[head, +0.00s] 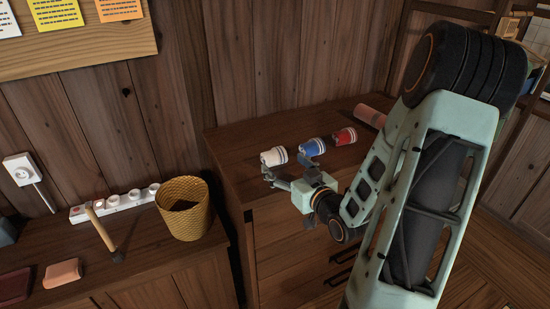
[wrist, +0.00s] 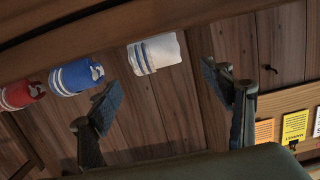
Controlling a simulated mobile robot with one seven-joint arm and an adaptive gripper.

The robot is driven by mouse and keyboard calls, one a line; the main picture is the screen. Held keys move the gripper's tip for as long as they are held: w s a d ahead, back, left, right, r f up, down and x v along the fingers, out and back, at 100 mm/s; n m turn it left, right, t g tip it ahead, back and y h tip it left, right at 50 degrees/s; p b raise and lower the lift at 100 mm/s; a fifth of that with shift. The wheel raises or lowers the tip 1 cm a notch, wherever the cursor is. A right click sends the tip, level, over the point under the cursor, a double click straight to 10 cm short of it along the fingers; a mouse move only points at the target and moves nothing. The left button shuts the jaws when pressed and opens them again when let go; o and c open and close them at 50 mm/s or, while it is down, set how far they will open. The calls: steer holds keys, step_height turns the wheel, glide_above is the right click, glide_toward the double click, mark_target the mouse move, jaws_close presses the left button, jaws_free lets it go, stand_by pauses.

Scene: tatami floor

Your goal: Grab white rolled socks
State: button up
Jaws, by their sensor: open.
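The white rolled socks (head: 273,157), with grey stripes at one end, lie on the dark wooden dresser top (head: 240,180) near its left side. They also show in the wrist view (wrist: 157,53), ahead of my gripper and roughly between the lines of its two fingers. My gripper (head: 287,168) is open and empty, just on the near side of the white socks. In the wrist view its fingers (wrist: 162,88) stand wide apart, with a gap to the socks. The blue rolled socks (head: 312,147) lie right of the white ones, partly close behind a finger. The red rolled socks (head: 345,136) lie further right.
A pink cylinder (head: 370,115) lies at the right on the dresser. A yellow woven basket (head: 184,208) stands on the lower cabinet at left, with a hammer (head: 103,230), a power strip (head: 115,202) and a pink block (head: 62,273). The wood wall (head: 245,60) rises behind.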

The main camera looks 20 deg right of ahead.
mark_target(277, 157)
steer(key=w, duration=0.2)
steer(key=w+f, duration=0.1)
steer(key=w, duration=0.5)
steer(key=shift+w+f, duration=0.1)
steer(key=shift+f, duration=0.05)
steer(key=c, duration=1)
